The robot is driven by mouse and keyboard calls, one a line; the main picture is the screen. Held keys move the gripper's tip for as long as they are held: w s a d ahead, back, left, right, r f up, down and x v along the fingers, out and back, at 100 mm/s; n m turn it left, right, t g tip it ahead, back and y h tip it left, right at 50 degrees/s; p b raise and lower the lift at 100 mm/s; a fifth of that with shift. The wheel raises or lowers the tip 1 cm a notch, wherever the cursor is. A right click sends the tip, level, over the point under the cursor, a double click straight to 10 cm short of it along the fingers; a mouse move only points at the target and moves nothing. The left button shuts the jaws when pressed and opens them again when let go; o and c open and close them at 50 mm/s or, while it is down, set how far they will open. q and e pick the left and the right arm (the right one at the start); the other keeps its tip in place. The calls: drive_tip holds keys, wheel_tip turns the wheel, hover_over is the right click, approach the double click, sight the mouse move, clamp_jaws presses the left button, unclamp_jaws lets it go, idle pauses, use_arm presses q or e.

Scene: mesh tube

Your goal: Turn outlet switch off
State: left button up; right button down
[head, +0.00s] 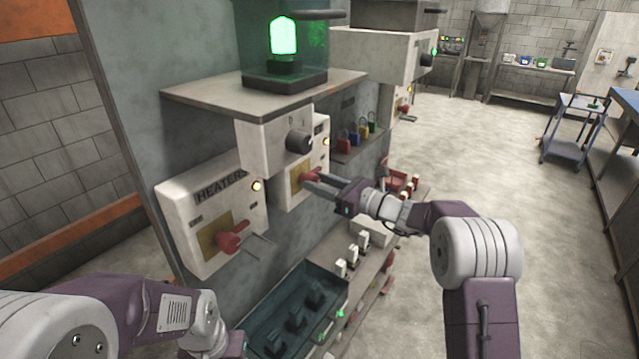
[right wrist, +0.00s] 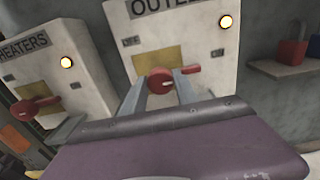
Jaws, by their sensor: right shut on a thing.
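The outlet switch is a white box (right wrist: 204,40) lettered "OUTLE", partly cut off, with a yellow plate and a lit lamp (right wrist: 225,22). Its red handle (right wrist: 190,69) points right from a round red hub in the right wrist view. In the head view the outlet box (head: 288,195) sits right of the heaters box. My right gripper (head: 312,181) reaches it from the right and is shut on the red handle; its fingers lie either side of the hub in the right wrist view. Only my left arm's wrist (head: 205,330) shows; its gripper is out of frame.
The heaters box (head: 205,215) with a red handle (head: 232,238) and lit lamp is left of the outlet box. A shelf with coloured padlocks (head: 357,137) is to the right. A green tray (head: 290,310) lies below. Open floor is at the right.

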use_arm(q)
wheel_tip(320, 180, down, 21)
drive_tip(key=b, duration=2.1)
drive_tip(key=shift+f+b, duration=0.75)
drive_tip(key=shift+f, duration=0.05)
use_arm(e)
drive_tip(key=shift+s+a+f+n, duration=0.1)
drive_tip(key=shift+f+n, duration=0.1)
drive_tip(key=shift+n, duration=4.25)
drive_tip(key=shift+s+f+n, duration=0.1)
drive_tip(key=shift+f+n, duration=0.05)
drive_tip(key=shift+n, duration=4.3)
use_arm(q)
drive_tip(key=shift+f, duration=0.1)
use_arm(e)
drive_tip(key=c, duration=1.1)
unclamp_jaws()
drive_tip(key=shift+o, duration=0.8)
drive_tip(key=shift+s+r, duration=0.1)
drive_tip(key=shift+r, duration=0.05)
